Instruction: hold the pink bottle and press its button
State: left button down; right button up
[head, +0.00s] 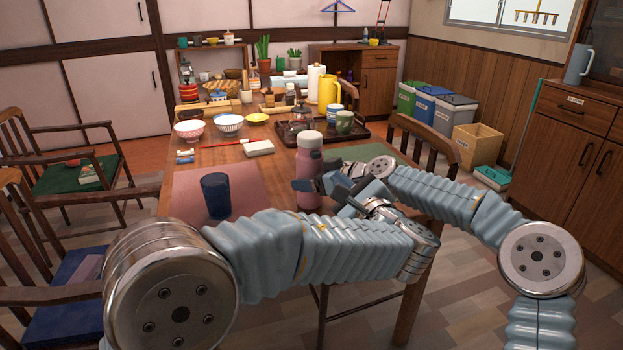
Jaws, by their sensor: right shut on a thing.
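My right gripper (310,184) is shut on the bottle's body from the right, below the lid. My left gripper (345,200) is just right of the bottle, close to the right hand and lower than the lid. Its fingers overlap the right hand in the picture, so I cannot tell whether they are open or shut. The bottle's button cannot be made out.
A dark blue cup (216,194) stands on a pink mat (185,187) left of the bottle. A dark tray (370,131) with a teapot and cups stands at the back right. A chair (440,160) stands at the table's right.

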aim_at(316, 155)
pick_arm(q)
notch_tip(316, 155, down, 12)
jog(key=s+d+m+g+h, duration=0.2)
jog(key=g+h, duration=0.3)
jog(key=g, duration=0.1)
jog(key=s+d+f+g+h, duration=0.4)
jog(key=s+d+g+h, duration=0.1)
jog(key=s+d+h, duration=0.25)
notch_tip(316, 155, up, 5)
jog(key=d+n+t+h, duration=0.1)
jog(key=d+n+h, duration=0.1)
jog(key=h, duration=0.3)
jog(key=w+a+r+n+t, duration=0.5)
jog(key=a+r+n+t, duration=0.1)
jog(key=r+n+t, duration=0.15)
jog(key=shift+w+a+r+n+t+y, duration=0.6)
jog(key=shift+w+a+n, duration=0.2)
jog(key=shift+w+a, duration=1)
jog(key=shift+w+a+r+n+t+y, duration=0.65)
jog(key=shift+w+a, duration=0.8)
jog(key=shift+w, duration=0.7)
jog(key=shift+w+a+r+n+t+y, duration=0.4)
jog(key=shift+w+a+r+n+t, duration=0.4)
jog(key=shift+w+a, duration=1)
jog(key=shift+w+d+f, duration=0.2)
jog(key=shift+w, duration=0.1)
